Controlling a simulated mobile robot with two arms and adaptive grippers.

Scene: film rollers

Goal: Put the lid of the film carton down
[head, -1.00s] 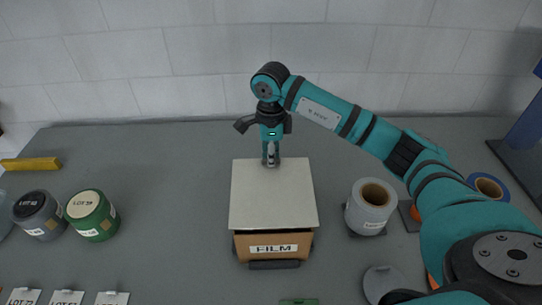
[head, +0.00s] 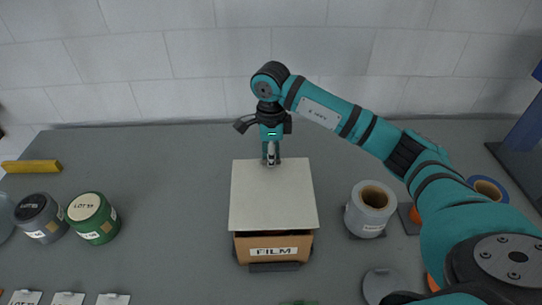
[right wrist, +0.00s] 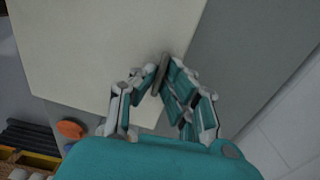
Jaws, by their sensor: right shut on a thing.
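The film carton (head: 243,246) is a brown box with a FILM label on its front, standing mid-table. Its lid (head: 272,200) is a flat cream panel that covers the carton's top in the head view; it also fills much of the right wrist view (right wrist: 100,45). I cannot tell whether the lid touches the carton all round. My right gripper (head: 271,162) is at the lid's far edge, pointing down. In the right wrist view its fingers (right wrist: 160,80) are shut on a thin dark tab at the lid's edge. The carton's inside is hidden. My left gripper is out of view.
A green drum (head: 92,220) and a grey drum (head: 40,218) stand at the left, with a yellow bar (head: 31,166) behind. Lot cards (head: 67,299) line the front left. The table behind the carton is clear.

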